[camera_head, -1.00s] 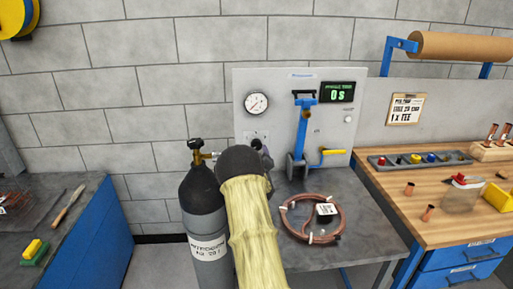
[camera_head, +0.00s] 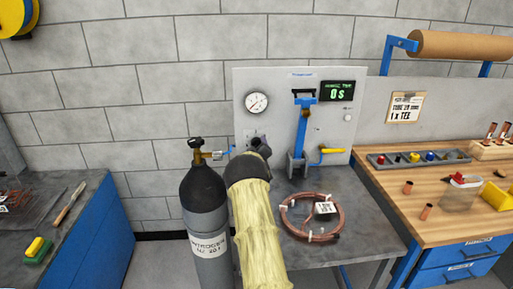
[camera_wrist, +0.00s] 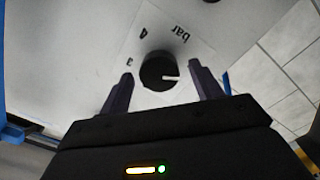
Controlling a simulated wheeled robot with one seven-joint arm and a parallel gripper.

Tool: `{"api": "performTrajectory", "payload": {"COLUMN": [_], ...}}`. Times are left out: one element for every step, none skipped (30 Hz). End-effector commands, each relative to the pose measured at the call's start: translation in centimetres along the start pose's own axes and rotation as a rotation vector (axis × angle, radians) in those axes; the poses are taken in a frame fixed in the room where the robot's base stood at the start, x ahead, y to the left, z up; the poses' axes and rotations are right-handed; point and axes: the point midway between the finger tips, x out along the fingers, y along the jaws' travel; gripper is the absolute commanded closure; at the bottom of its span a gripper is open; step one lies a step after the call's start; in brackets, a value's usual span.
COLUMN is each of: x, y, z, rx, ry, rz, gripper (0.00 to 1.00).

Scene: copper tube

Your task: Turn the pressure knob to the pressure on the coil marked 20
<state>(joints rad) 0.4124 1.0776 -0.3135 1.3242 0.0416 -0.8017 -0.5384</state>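The black round pressure knob (camera_wrist: 156,72) with a white pointer mark shows in the wrist view on a light plate printed "bar", "4" and "3". My gripper (camera_wrist: 162,74) is open, with one finger on each side of the knob. A gap shows on both sides, and I cannot tell whether the fingertips reach as deep as the knob. In the head view my gripper (camera_head: 258,146) is at the panel below the round gauge (camera_head: 256,103), and it covers the knob. The copper coil (camera_head: 290,223) lies on the grey bench with a white tag (camera_head: 326,208) too small to read.
A grey gas cylinder (camera_head: 205,215) stands just left of my arm. On the panel (camera_head: 275,82) are a blue clamp post (camera_head: 303,125), a yellow-handled valve (camera_head: 332,150) and a display (camera_head: 338,91) reading "0 S". A wooden bench (camera_head: 420,190) with fittings is at right.

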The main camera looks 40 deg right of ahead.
Motion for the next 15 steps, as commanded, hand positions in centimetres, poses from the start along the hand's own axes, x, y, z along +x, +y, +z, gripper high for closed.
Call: {"api": "performTrajectory", "payload": {"x": [-0.01, -0.01, -0.01, -0.01, -0.01, -0.02, -0.02, -0.02, -0.02, -0.02, -0.02, -0.02, -0.02, -0.03, -0.03], "y": [0.0, 0.0, -0.01, 0.0, -0.01, -0.01, -0.01, -0.02, -0.02, -0.03, -0.03, -0.04, -0.06, -0.06, -0.08], "z": [-0.01, -0.01, -0.02, -0.02, -0.02, -0.02, -0.02, -0.02, -0.02, -0.02, -0.01, 0.0, 0.01, 0.02, 0.04], "rx": [0.0, 0.0, 0.0, 0.0, 0.0, 0.0, 0.0, 0.0, 0.0, 0.001, 0.002, 0.004, 0.006, 0.01, 0.015], "ry": [0.0, 0.0, 0.0, 0.0, 0.0, 0.0, 0.0, 0.0, 0.0, 0.0, 0.0, 0.0, 0.0, 0.0, 0.0], "rz": [0.0, 0.0, 0.0, 0.0, 0.0, 0.0, 0.0, 0.0, 0.0, 0.0, 0.0, 0.0, -0.001, -0.001, -0.001], "gripper": [0.43, 0.49, 0.57, 0.63, 0.69, 0.77, 0.8, 0.8, 0.8, 0.8, 0.8, 0.8, 0.8, 0.8, 0.8]}}
